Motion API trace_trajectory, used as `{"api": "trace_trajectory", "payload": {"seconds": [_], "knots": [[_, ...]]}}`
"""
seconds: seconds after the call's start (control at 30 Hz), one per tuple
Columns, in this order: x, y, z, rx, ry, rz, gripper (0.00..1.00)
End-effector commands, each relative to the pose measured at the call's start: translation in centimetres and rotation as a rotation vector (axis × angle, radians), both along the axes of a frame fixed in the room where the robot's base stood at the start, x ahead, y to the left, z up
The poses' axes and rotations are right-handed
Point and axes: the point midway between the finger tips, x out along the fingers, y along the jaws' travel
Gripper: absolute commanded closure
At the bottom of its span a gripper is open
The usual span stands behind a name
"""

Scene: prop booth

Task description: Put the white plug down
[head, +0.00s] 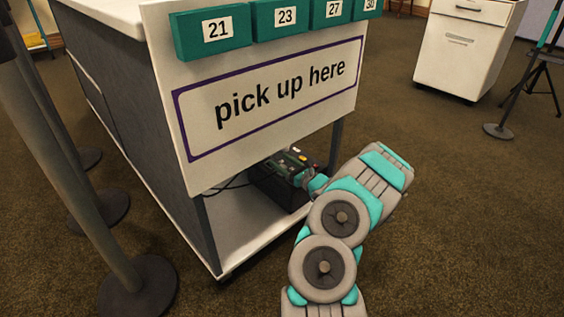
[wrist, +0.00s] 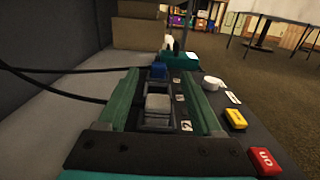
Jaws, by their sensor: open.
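The white plug (wrist: 158,104) appears as a pale grey-white block in a dark slot on top of a black device (wrist: 222,122). My gripper (wrist: 160,88) is open, its two teal-edged fingers reaching along either side of the plug with gaps visible. A blue plug or block (wrist: 158,71) sits just beyond it in the same row, with small white number labels alongside. In the head view the device (head: 280,180) stands on the low shelf under the counter, and my gripper (head: 318,184) is beside it, partly hidden by my arm. The plug cannot be made out there.
The device carries a white knob (wrist: 213,83), a yellow button (wrist: 235,118) and a red button (wrist: 265,161). Black cables (wrist: 60,72) run off left. The "pick up here" panel (head: 270,95) overhangs the shelf (head: 240,228).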

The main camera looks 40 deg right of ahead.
Motion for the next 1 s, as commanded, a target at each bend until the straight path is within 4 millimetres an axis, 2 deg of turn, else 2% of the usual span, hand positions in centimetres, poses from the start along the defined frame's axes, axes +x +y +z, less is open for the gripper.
{"api": "trace_trajectory", "payload": {"seconds": [0.03, 0.07, 0.33, 0.57, 0.8, 1.0], "knots": [[-0.2, 0.1, -1.6, 0.006, 0.025, -0.002, 0.33], [-0.2, 0.1, -1.6, 0.006, 0.026, -0.002, 0.33], [-0.4, 0.0, -0.2, 0.006, 0.027, -0.002, 0.33], [-4.1, -0.4, 0.3, 0.007, 0.017, -0.006, 0.33], [-8.7, -0.8, 0.6, 0.006, 0.011, -0.006, 0.33], [-11.3, -0.9, 0.6, 0.002, 0.009, -0.003, 0.33]]}}
